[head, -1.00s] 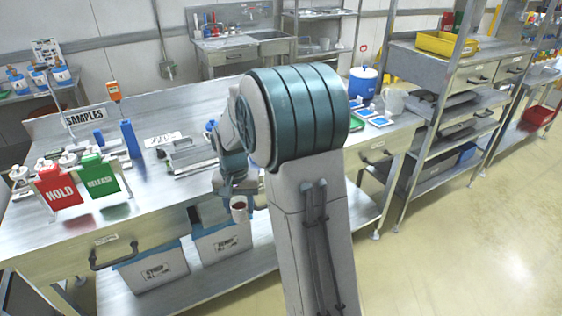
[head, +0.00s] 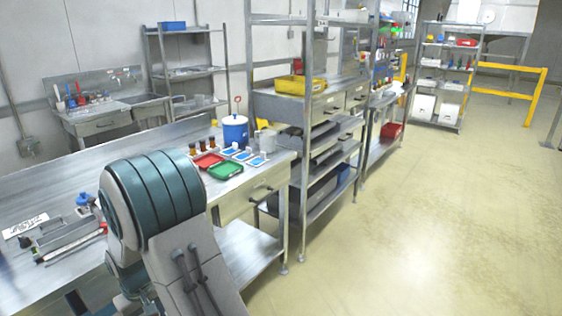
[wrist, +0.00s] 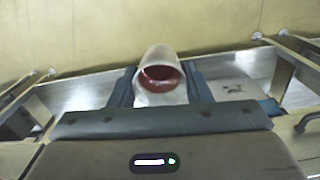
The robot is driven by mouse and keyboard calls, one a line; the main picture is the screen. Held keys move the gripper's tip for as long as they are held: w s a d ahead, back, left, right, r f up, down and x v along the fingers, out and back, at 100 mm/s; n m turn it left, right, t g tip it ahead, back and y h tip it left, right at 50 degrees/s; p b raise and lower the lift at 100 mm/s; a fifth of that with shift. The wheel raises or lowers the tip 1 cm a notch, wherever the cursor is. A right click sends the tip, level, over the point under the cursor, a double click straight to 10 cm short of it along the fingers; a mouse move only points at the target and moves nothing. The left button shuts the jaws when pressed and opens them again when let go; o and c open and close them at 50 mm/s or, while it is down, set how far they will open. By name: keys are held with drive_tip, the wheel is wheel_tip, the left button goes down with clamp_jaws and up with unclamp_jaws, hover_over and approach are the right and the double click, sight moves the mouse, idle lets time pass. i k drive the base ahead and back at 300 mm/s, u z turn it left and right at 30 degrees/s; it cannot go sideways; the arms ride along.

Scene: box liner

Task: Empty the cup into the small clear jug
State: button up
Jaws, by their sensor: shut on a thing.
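My gripper (wrist: 160,92) is shut on the cup in the wrist view, with a dark finger on each side. The cup (wrist: 159,60) is pale, with dark red contents or a dark red inside showing at its mouth. How full it is I cannot tell. In the head view my arm covers the gripper and cup, or they lie out of the picture. A greyish jug with a handle (head: 267,139) stands on the bench's far right end, beside a blue-and-white drum. It may be the small clear jug; I cannot tell for sure. The cup is well apart from it.
The steel bench (head: 60,178) runs along the left. Near the jug are the blue-and-white drum (head: 236,133), a red tray (head: 208,160), a green tray (head: 225,171), several blue-and-white cards and brown bottles. A shelf rack (head: 318,135) stands just right. The floor (head: 420,220) is clear.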

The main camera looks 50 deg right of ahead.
sight(267, 139)
drive_tip(key=z, duration=0.45)
drive_tip(key=k, duration=1)
drive_tip(key=z, duration=1.2)
drive_tip(key=i, duration=0.7)
drive_tip(key=z, duration=0.45)
drive_tip(key=i, duration=0.85)
drive_tip(key=u, duration=0.45)
drive_tip(key=i, duration=0.65)
drive_tip(key=u, duration=0.85)
drive_tip(key=i, duration=0.4)
drive_tip(key=u, duration=0.3)
